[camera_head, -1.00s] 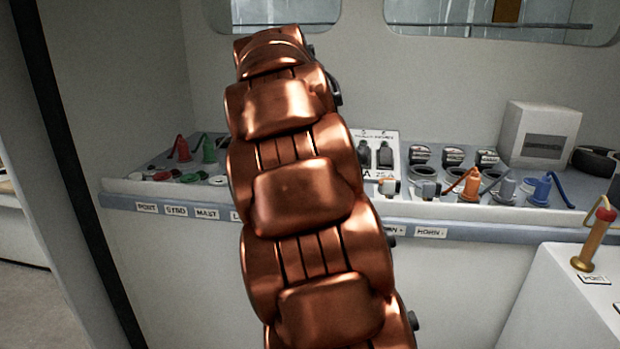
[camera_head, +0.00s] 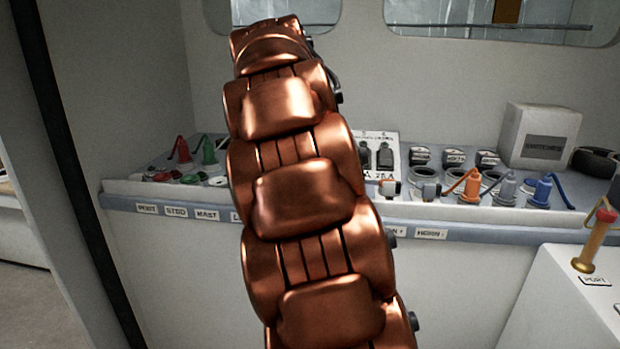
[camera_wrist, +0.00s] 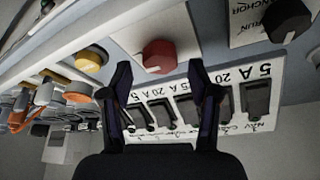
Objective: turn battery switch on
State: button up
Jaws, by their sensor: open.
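A red rotary knob (camera_wrist: 158,57) on a white plate is the likely battery switch; it shows in the wrist view at upper centre. My gripper (camera_wrist: 160,70) is open, its two dark fingers spread to the left and right of the knob in the picture. Nothing is held. I cannot tell whether the fingertips reach the knob's depth. In the head view my copper-coloured arm covers the middle of the console, and the gripper and red knob are hidden behind it.
A breaker panel (camera_wrist: 228,95) with several black rockers lies below the knob in the wrist view. A black knob (camera_wrist: 287,20) is at upper right and a yellow button (camera_wrist: 91,60) at left. Coloured plugs, including a blue one (camera_head: 542,190), line the console (camera_head: 480,212) at right.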

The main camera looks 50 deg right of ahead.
jog(key=shift+v, duration=2.95)
jog(key=s+a+f+n+g+y+p, duration=0.1)
jog(key=s+a+f+n+y+p, duration=0.1)
jog(key=s+a+f+n, duration=0.6)
jog(key=s+a+f+n+g+y+p, duration=0.1)
jog(key=s+a+f+n, duration=0.6)
jog(key=s+a+f, duration=0.8)
jog(key=a+f+y, duration=0.1)
jog(key=a, duration=0.5)
jog(key=shift+n+g+p, duration=0.3)
jog(key=shift+n+p, duration=0.05)
jog(key=shift+n, duration=0.05)
